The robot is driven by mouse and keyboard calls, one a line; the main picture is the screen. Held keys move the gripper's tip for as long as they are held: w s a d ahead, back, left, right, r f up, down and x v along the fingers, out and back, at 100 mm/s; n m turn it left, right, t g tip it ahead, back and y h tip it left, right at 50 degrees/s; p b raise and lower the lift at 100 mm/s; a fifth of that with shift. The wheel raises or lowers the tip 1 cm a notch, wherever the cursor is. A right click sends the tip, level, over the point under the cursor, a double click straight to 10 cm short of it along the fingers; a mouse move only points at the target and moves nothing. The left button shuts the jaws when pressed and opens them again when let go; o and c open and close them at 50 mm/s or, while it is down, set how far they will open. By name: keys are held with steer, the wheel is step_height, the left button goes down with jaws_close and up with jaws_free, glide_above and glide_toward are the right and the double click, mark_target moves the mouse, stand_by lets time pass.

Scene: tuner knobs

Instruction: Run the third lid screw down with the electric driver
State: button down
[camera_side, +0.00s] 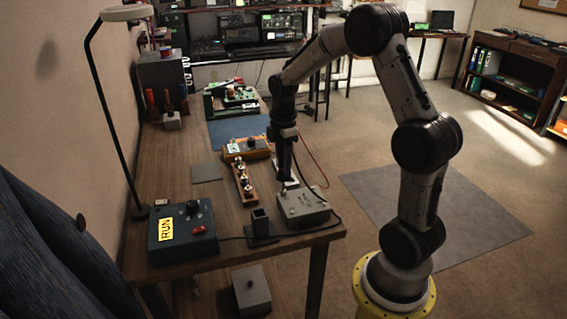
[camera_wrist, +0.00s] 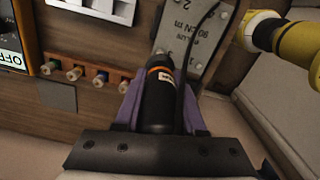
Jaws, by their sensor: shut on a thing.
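My gripper (camera_wrist: 160,115) is shut on the electric driver (camera_wrist: 159,98), a black cylinder with an orange band, held between purple-faced fingers. In the side view my gripper (camera_side: 283,150) points down and the driver (camera_side: 285,180) hangs roughly upright. Its lower end is at the far-left part of the grey box's lid (camera_side: 305,208). In the wrist view the lid (camera_wrist: 190,45) carries printed numbers and a "90 cN m" marking. The driver's body hides its bit and whatever screw is below. I cannot tell whether the bit touches a screw.
A dark cable (camera_wrist: 195,55) runs beside the driver. A wooden rack with several knobs (camera_side: 244,182) and an orange unit (camera_side: 247,148) stand beyond the box. A small black stand (camera_side: 261,226) and a blue control box marked RUN (camera_side: 183,232) stand left of it.

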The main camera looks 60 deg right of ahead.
steer(key=shift+r, duration=2.55)
